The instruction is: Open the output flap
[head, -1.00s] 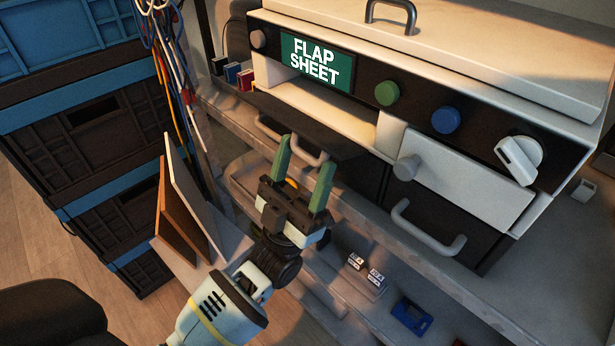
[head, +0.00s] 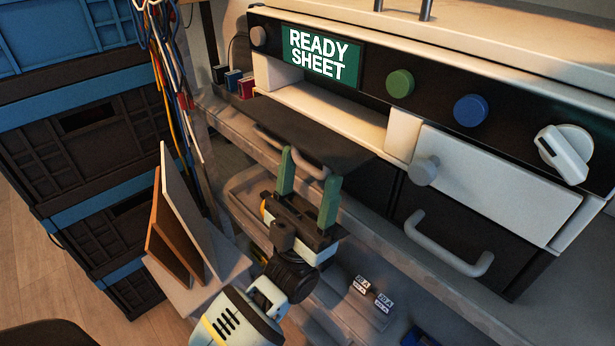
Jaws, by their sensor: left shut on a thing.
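The output flap (head: 325,128) is a dark plate hanging out and down from the lit pale slot (head: 325,105) on the front of the machine, so the slot stands open. The display (head: 320,58) above it reads READY SHEET. My left gripper (head: 311,163) is at the flap's front edge, its green fingers apart and pointing up. My right gripper is not in view.
Green (head: 400,83) and blue (head: 471,110) buttons and a white rotary knob (head: 565,153) sit right of the display. A white panel with a knob (head: 490,185) and a lower handle (head: 450,245) stick out to the right. Upright boards (head: 180,230) and hanging wires (head: 172,75) are at left.

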